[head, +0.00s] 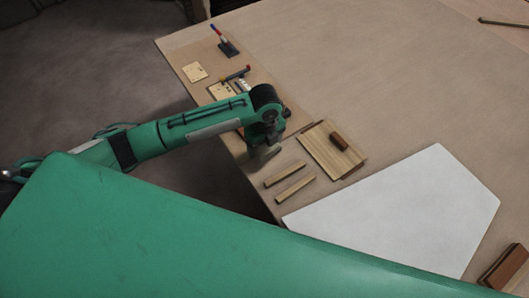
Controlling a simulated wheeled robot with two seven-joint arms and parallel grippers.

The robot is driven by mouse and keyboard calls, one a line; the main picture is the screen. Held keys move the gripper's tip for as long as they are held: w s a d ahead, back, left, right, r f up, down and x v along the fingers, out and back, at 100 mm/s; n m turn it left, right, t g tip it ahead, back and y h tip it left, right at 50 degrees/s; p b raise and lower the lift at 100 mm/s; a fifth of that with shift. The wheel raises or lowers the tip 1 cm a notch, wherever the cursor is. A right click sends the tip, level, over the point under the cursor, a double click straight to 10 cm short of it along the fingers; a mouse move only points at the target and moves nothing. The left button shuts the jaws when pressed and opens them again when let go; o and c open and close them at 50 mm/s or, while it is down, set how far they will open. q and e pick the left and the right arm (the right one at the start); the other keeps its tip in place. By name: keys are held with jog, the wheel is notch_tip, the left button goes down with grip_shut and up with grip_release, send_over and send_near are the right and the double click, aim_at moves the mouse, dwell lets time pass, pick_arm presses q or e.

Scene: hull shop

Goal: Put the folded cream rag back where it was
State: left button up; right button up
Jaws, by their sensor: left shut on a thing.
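My left gripper (263,147) points down over the near-left edge of the large tan table (330,60). It is shut on a small pale thing (270,153), which looks like the folded cream rag; the gripper hides part of it, and I cannot tell whether it touches the table. My right gripper is not in view.
A wooden board (328,155) with a brown block (338,141) lies right of the gripper. Two wooden strips (284,173) (295,189) lie nearer. A white panel (405,215) covers the front right. Pale cards (195,72) and small tools (227,47) lie farther back.

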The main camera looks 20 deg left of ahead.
aim_at(265, 144)
pick_arm(q)
jog(key=shift+f, duration=3.15)
jog(key=shift+f, duration=0.15)
jog(key=o, duration=1)
notch_tip(265, 144, up, 12)
jog(key=shift+r+b, duration=0.2)
jog(key=shift+b, duration=0.2)
